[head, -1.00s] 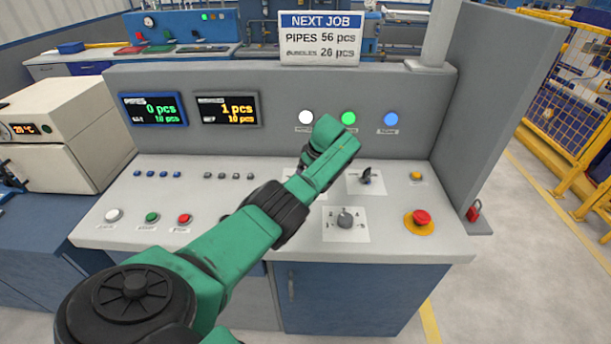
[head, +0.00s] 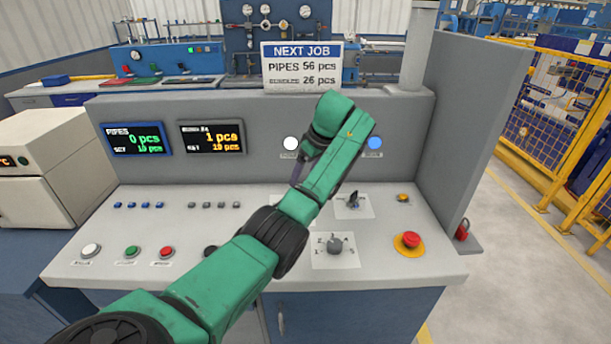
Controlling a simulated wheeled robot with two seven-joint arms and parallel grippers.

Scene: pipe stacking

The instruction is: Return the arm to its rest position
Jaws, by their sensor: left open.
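My green left arm (head: 235,275) comes in from the lower left and reaches over the grey control panel (head: 120,232). Its wrist is raised in front of the panel's upright back and covers part of the lamp row. My left gripper (head: 298,178) shows only as a narrow dark part below the wrist, mostly hidden behind it. It is open, and I see nothing held in it. It hangs above the panel, left of the black selector switch (head: 353,201); I cannot tell its exact height. My right gripper is not in view.
The rotary knob (head: 334,245) and red emergency button (head: 410,239) are right of the forearm. White, green and red push buttons (head: 132,251) lie to the left. Two displays (head: 212,137) and a "NEXT JOB" sign (head: 301,68) stand behind. A tall grey side wall (head: 468,130) bounds the right.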

